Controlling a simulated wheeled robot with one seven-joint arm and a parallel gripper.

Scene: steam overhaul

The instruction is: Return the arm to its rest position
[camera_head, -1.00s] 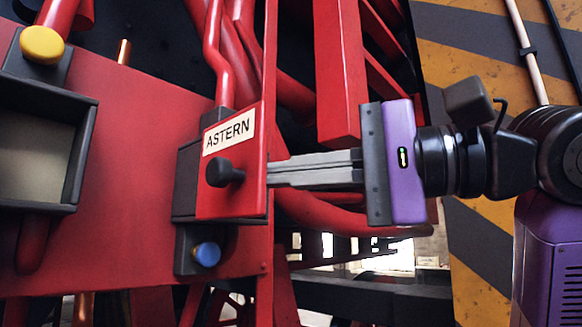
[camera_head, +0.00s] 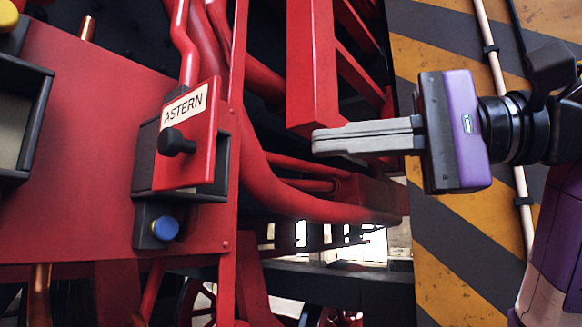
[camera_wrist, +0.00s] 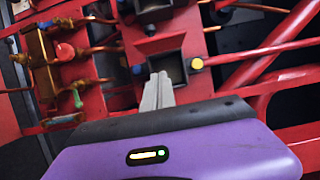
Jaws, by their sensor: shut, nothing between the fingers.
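My gripper (camera_head: 318,143) is at the centre right in the head view. Its two grey fingers lie together, pointing left, with nothing between them. Its purple and black body (camera_head: 460,130) is to the right of the fingers. The fingers are clear of the red panel with the "ASTERN" label (camera_head: 184,104) and its black knob (camera_head: 176,142), apart from it to the right. In the wrist view the shut fingers (camera_wrist: 157,82) point towards a dark recessed box (camera_wrist: 167,68) on red machinery.
A blue button (camera_head: 165,228) sits below the ASTERN panel. Red pipes (camera_head: 330,208) and a red beam (camera_head: 313,70) stand behind the fingers. A yellow and black striped wall (camera_head: 440,260) is behind my arm.

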